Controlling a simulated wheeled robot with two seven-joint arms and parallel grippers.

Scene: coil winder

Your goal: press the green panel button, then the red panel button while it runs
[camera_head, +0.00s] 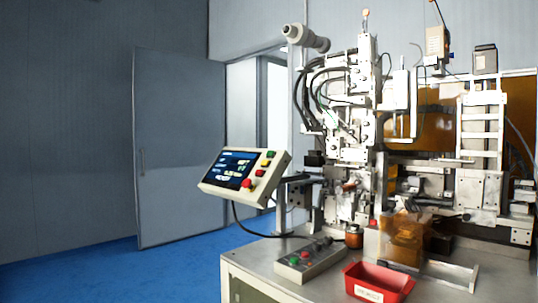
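The tilted control panel (278,166) hangs on an arm at the left of the machine, with a lit dark screen (230,168). A column of small buttons runs down its right side. The green button (270,154) is at the top of that column. A red button (247,183) sits low on the panel, near the screen's lower right corner. The other small buttons are too small to tell apart surely. Neither of my grippers shows in the head view, so nothing of mine covers the panel.
The coil winder (350,130) stands on a grey table (250,263). On the table are a small box with coloured buttons (322,262), a red bin (380,283) and a copper-coloured spool (354,238). Blue floor (100,270) is open at left, before a grey door (180,150).

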